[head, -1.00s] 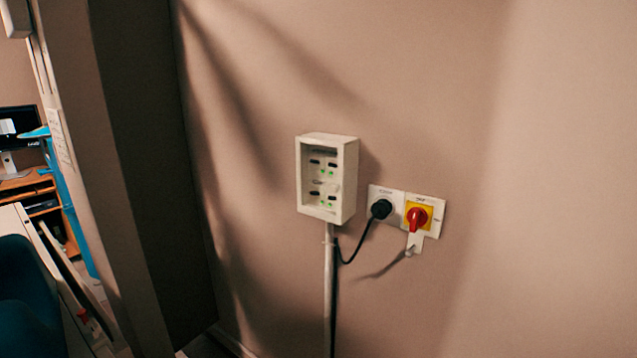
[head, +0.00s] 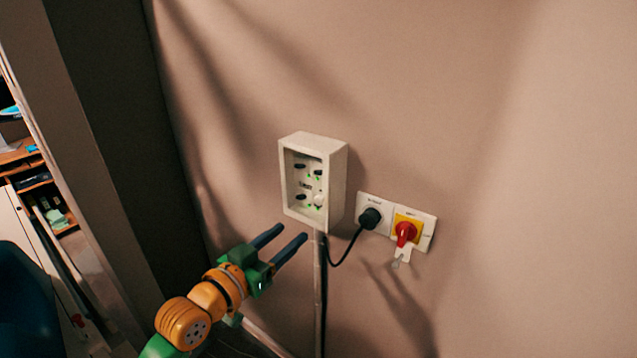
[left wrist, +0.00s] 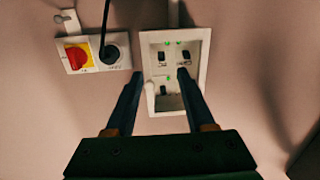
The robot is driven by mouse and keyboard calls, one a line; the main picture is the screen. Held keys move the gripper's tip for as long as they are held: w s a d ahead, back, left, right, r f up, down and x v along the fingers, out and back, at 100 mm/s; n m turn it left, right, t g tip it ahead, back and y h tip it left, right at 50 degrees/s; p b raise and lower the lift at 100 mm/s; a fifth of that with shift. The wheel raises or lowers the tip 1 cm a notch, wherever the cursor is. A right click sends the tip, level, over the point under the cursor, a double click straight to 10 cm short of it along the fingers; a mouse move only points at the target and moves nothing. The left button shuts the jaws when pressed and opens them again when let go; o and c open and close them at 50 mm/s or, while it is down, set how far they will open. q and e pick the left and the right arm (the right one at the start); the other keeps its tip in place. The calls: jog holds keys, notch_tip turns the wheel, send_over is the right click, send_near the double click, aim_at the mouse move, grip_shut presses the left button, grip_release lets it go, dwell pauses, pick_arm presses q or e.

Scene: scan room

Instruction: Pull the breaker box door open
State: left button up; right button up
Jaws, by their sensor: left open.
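The breaker box (head: 337,185) is a white box on the wall, right of my left gripper in the head view. Its framed front shows black switches and small green lights, with a pale round knob (head: 319,199) low on the right. I cannot make out a separate door panel; the front looks shut or clear. My left gripper (head: 293,231) is open and empty, just below and left of the box. In the left wrist view the box (left wrist: 206,55) appears upside down ahead of the open fingers (left wrist: 160,73), with the knob (left wrist: 149,86) between them. My right gripper is out of view.
Right of the box are a socket with a black plug (head: 370,218) and a red rotary switch on yellow (head: 405,233). A conduit (head: 318,290) and black cable run below. A dark pillar and desk stand at left. The wall at right is clear.

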pick_arm(q)
jog(key=m+h, duration=0.1)
send_near(317, 202)
jog(key=x, duration=0.3)
jog(key=p+x, duration=0.1)
jog(key=x, duration=0.4)
jog(key=shift+r+p, duration=0.1)
jog(key=shift+p, duration=0.25)
jog(key=shift+w+d, duration=0.3)
jog(key=shift+w, duration=0.05)
grip_shut()
